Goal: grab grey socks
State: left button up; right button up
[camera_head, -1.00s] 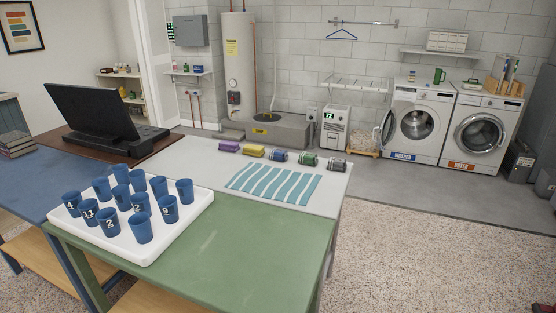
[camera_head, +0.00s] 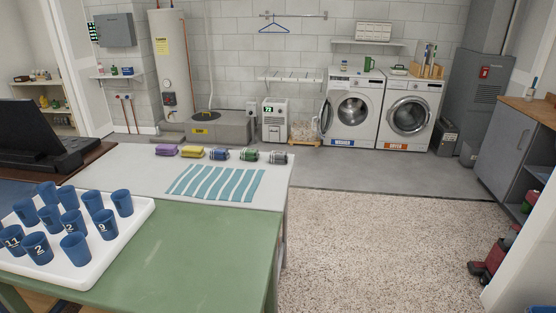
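A row of rolled socks lies along the far edge of the white table (camera_head: 130,172) in the head view. The grey socks (camera_head: 277,158) are at the right end of the row, near the table's far right corner. To their left are green socks (camera_head: 249,156), blue socks (camera_head: 220,154), yellow socks (camera_head: 193,153) and purple socks (camera_head: 167,150). Neither of my grippers shows in the head view.
A striped teal cloth (camera_head: 214,183) lies in front of the socks. A green table (camera_head: 190,245) stands nearer, with a white tray (camera_head: 105,262) of blue cups.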

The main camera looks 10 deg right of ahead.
aim_at(276, 158)
jog(key=i+l+u, duration=0.1)
jog(key=u, duration=0.65)
jog(key=i+l+u, duration=0.2)
jog(key=l+u, duration=0.25)
jog(key=l, duration=0.4)
jog(key=l+u, duration=0.45)
jog(key=l, duration=0.4)
